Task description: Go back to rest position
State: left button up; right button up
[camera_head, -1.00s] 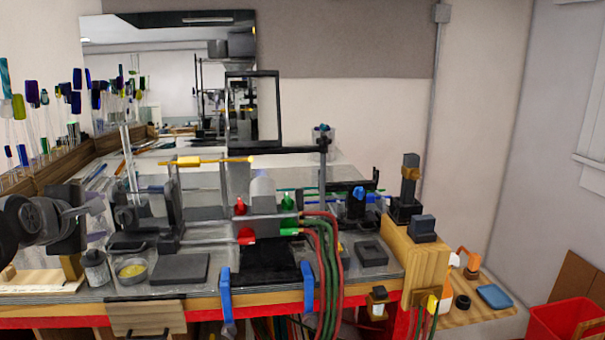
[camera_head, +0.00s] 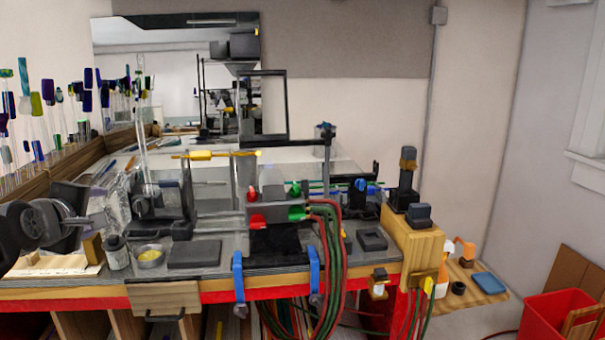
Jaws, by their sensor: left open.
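My left gripper (camera_head: 95,212) comes in from the left edge, over the left end of the bench. It is open, and I see nothing held in it. Its fingers are partly lost against the clutter behind them. A row of glass rods (camera_head: 50,132) with coloured ends stands upright in the wooden rack (camera_head: 28,187) along the left wall, behind the gripper. A tall clear glass tube (camera_head: 141,130) stands upright at the dark apparatus (camera_head: 165,200) to the right of the gripper. My right gripper is not in view.
A small jar (camera_head: 117,252), a round tin (camera_head: 149,256) and a dark square plate (camera_head: 195,253) lie near the front edge. Red and green hoses (camera_head: 330,255) hang over the front from the burner. A red bin (camera_head: 560,318) stands at the lower right.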

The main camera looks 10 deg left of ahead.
pick_arm(q)
jog(key=w+d+f+m+g+h, duration=0.1)
jog(key=d+f+m, duration=0.25)
jog(key=f, duration=0.65)
jog(key=w+d+f+m+g+h, duration=0.1)
jog(key=w+d+f+m, duration=0.2)
jog(key=f, duration=0.7)
jog(key=d+f+m+g+h, duration=0.1)
jog(key=d+f+m, duration=0.3)
jog(key=f, duration=0.5)
jog(key=s+d+f+m+g+h, duration=0.15)
jog(key=s+d+f, duration=0.25)
jog(key=d+f, duration=0.4)
jog(key=s+d+f+m+g+h, duration=0.1)
jog(key=s+d+f+g, duration=0.3)
jog(key=f, duration=0.6)
jog(key=s+d+f+m+g, duration=0.1)
jog(key=s+d+f, duration=0.4)
jog(key=s, duration=0.3)
jog(key=s+d+f+m+g+h, duration=0.1)
jog(key=s+d+f+g, duration=0.1)
jog(key=s+d+f, duration=0.3)
jog(key=s+d+f+m+g+h, duration=0.1)
jog(key=s+d+f, duration=0.5)
jog(key=s, duration=0.5)
jog(key=shift+s+d, duration=0.2)
jog(key=shift+d, duration=0.05)
jog(key=shift+g, duration=0.25)
